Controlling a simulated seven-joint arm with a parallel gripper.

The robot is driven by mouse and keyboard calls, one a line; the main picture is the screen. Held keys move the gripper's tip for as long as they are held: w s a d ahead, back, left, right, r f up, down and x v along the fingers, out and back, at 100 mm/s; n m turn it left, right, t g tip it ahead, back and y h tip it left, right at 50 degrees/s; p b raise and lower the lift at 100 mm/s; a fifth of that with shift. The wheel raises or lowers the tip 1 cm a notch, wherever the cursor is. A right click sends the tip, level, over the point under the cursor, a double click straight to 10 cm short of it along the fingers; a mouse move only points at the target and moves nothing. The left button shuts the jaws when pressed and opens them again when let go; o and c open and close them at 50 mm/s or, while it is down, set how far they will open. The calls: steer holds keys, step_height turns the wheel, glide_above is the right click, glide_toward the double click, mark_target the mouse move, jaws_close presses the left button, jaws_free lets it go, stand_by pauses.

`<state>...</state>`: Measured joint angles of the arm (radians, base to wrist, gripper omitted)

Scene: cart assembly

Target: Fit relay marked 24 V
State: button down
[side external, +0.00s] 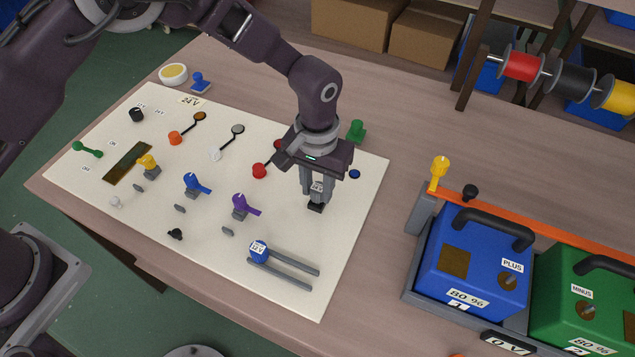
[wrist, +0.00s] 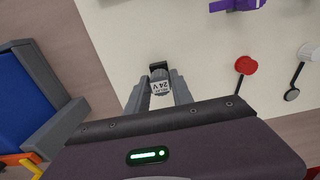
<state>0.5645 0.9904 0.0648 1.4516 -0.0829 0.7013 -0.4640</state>
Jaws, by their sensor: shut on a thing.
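The relay (wrist: 161,87) has a white face that reads RELAY 24 V in the wrist view. My gripper (side external: 317,194) is shut on this relay, with one grey finger on each side, and points down over the right part of the white board. In the side view the relay (side external: 319,186) shows only as a small pale label between the fingers. A black block (side external: 316,208) sits just below the fingertips; it also shows beyond the relay in the wrist view (wrist: 159,66). I cannot tell whether the relay touches it.
A blue 12 V block (side external: 258,249) sits at the end of two grey rails (side external: 290,273). A purple lever (side external: 241,206) and a red knob (side external: 260,171) are left of my gripper. A blue battery (side external: 478,262) and a green one (side external: 590,300) stand in a grey tray at right.

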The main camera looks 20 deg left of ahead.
steer(key=shift+f, duration=0.65)
steer(key=c, duration=1)
jaws_free()
steer(key=shift+c, duration=0.2)
step_height(320, 180, up, 7)
